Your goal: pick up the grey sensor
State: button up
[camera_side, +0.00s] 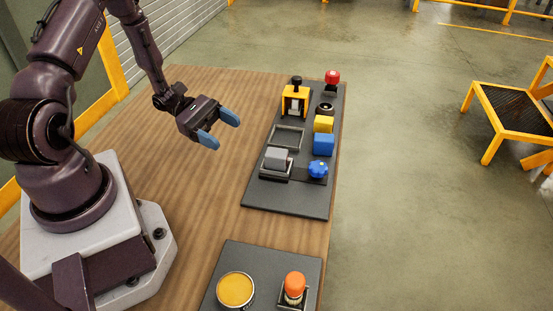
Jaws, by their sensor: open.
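The grey sensor (277,158) looks like a small grey block. It sits in a dark holder on the dark board (283,199), near the board's left edge. My gripper (220,131) has blue fingertips that stand apart with nothing between them. It hangs above the wooden table, to the left of the board and up and left of the grey block in the picture. It does not touch anything.
Beside the grey block is a blue knob (318,169). An empty dark tray (288,138), blue block (324,144), yellow block (323,124), yellow fixture (295,101) and red button (332,77) stand behind. A front board holds an orange-topped part (294,286) and yellow round container (235,290).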

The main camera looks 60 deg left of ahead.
aim_at(268, 151)
jog(key=f+n+t, duration=0.2)
jog(key=a+f+n+t+y, duration=0.1)
jog(key=f, duration=0.1)
jog(key=s+a+f+n+t, duration=0.1)
jog(key=f+n+t, duration=0.1)
jog(key=shift+a+n+t, duration=0.2)
jog(key=shift+n+t, duration=0.1)
jog(key=x, duration=0.7)
jog(key=shift+w+d+f, duration=0.15)
jog(key=shift+w+d, duration=0.05)
jog(key=shift+d, duration=0.05)
jog(key=shift+x, duration=2.65)
jog(key=shift+r, duration=0.25)
jog(key=c, duration=1)
